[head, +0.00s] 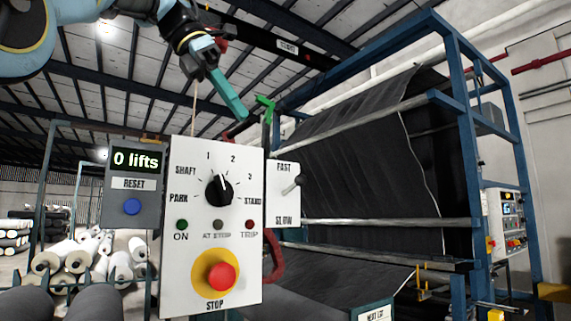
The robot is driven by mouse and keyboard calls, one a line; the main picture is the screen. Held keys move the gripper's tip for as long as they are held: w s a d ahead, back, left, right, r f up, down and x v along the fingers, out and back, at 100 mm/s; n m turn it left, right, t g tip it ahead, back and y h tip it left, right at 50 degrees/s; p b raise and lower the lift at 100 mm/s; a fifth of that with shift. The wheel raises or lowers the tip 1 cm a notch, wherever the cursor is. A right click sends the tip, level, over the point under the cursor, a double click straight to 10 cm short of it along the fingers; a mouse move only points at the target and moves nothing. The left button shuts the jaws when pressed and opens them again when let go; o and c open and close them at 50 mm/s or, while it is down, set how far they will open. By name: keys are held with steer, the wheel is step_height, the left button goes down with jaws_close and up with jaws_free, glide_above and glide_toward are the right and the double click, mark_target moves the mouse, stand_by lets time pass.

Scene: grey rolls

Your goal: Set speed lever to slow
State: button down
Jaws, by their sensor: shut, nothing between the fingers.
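The speed lever (293,186) sits on a small white plate (283,207) marked FAST at the top and SLOW at the bottom. Its grey knob sticks out to the right and slightly up, between the two marks. My gripper (239,112) is above and left of the plate, in front of the roof beams. Its teal fingers are shut with nothing between them, pointing down and right, well apart from the lever.
A white control panel (185,260) with a black dial (219,190) and a red stop button (221,276) stands left of the plate. A counter box (118,215) reads 0 lifts. A green-topped post (266,105) rises behind. A blue-framed machine with dark cloth (365,160) fills the right.

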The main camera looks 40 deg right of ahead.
steer(key=b, duration=0.2)
glide_toward(296, 179)
step_height(296, 179, down, 3)
steer(key=d, duration=0.1)
steer(key=shift+d+f+p, duration=0.25)
steer(key=shift+d+f, duration=0.2)
steer(key=shift+d, duration=0.45)
steer(key=shift+d+f+p, duration=0.2)
steer(key=shift+d+f, duration=0.2)
steer(key=shift+d, duration=0.5)
steer(key=shift+s, duration=0.15)
